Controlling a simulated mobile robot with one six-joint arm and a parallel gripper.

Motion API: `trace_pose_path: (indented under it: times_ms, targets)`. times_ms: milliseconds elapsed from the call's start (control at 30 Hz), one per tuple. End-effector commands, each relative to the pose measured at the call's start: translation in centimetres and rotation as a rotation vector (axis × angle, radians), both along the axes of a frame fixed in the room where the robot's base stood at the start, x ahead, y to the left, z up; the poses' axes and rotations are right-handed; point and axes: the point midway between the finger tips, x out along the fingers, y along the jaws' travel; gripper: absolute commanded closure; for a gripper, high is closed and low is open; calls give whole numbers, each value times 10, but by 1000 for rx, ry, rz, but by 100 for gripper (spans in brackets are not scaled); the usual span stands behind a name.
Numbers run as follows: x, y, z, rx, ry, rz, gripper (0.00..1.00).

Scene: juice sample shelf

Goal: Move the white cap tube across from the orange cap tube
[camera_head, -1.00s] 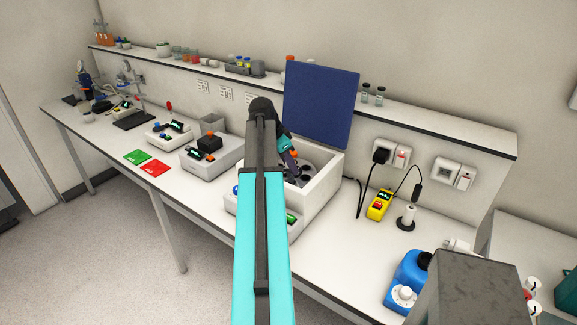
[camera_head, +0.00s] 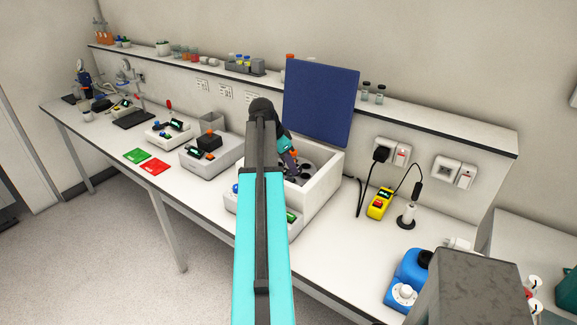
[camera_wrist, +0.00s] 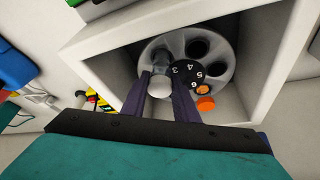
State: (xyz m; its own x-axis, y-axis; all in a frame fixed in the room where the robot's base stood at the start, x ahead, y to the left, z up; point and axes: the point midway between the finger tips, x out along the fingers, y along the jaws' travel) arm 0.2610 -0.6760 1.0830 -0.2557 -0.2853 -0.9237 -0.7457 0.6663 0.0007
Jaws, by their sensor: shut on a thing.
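In the wrist view, the white cap tube (camera_wrist: 160,87) is between the two dark fingers of my gripper (camera_wrist: 162,92), which is shut on it. Its clear body points towards the round grey rotor (camera_wrist: 215,38) inside the centrifuge (camera_wrist: 105,35). I cannot tell whether its lower end is in a hole. The orange cap tube (camera_wrist: 206,103) shows as a bright orange cap right of the fingers, at the rotor's near side. In the head view, my gripper (camera_head: 291,163) reaches down into the open centrifuge; the tubes there are too small to tell.
The rotor's black hub (camera_wrist: 186,76) carries white numbers, and dark open holes show on its far side. The centrifuge's blue lid (camera_head: 320,105) stands raised behind. A yellow device (camera_head: 379,204) and a blue-and-white device (camera_head: 407,280) stand to the right.

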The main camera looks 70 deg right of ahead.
Motion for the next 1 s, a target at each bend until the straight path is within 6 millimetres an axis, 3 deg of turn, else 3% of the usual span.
trace_pose_path:
  times_ms: [1000]
  targets:
    - [0, 0, -15, 0, 0, 0, 96]
